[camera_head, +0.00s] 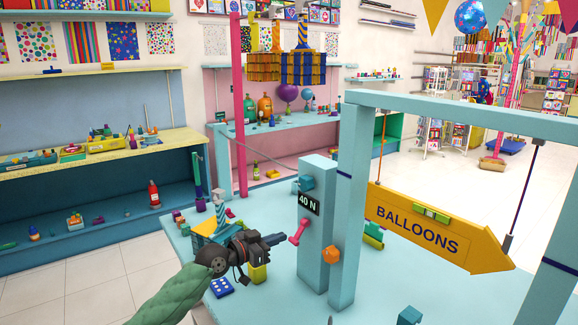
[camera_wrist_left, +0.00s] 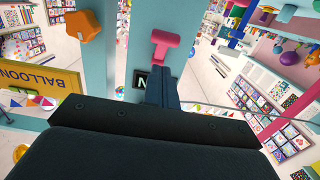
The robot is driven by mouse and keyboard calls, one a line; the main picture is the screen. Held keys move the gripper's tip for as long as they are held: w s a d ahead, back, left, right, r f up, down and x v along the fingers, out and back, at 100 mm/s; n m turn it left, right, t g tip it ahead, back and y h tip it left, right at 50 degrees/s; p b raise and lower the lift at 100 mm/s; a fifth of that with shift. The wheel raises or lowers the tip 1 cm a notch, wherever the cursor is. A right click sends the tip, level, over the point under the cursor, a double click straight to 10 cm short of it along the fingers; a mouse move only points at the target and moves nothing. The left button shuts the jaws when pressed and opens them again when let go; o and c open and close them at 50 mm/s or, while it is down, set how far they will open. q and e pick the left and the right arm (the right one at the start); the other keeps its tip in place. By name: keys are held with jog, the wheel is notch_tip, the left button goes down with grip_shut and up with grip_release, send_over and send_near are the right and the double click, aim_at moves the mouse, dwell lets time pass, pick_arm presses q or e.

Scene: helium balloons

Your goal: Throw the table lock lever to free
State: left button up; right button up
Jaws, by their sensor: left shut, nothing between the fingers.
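A pink lever (camera_head: 299,231) with a T-shaped end sits on the face of a light blue post (camera_head: 315,262), below a black "40 N" label (camera_head: 309,203). It leans, its upper end to the right. My left gripper (camera_head: 279,239) is shut and empty, its fingertips just left of the lever's lower end. In the left wrist view the lever (camera_wrist_left: 165,42) lies just beyond the shut fingertips (camera_wrist_left: 163,82), with a small apparent gap; I cannot tell whether they touch. The label is partly hidden behind the fingers there. My right gripper is not in view.
A yellow "BALLOONS" arrow sign (camera_head: 436,232) hangs from the light blue frame (camera_head: 460,115). Toy blocks, including a blue dotted one (camera_head: 221,288), lie near my left arm.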

pick_arm(q)
jog(key=o, duration=1.2)
jog(key=shift+c, duration=0.2)
jog(key=shift+a, duration=0.1)
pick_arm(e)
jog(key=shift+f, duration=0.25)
pick_arm(q)
jog(key=shift+b+v, duration=0.8)
jog(key=shift+v, duration=1.15)
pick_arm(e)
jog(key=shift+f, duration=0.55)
pick_arm(q)
jog(key=shift+s, duration=0.1)
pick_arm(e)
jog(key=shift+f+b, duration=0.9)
pick_arm(q)
jog(key=v, duration=0.4)
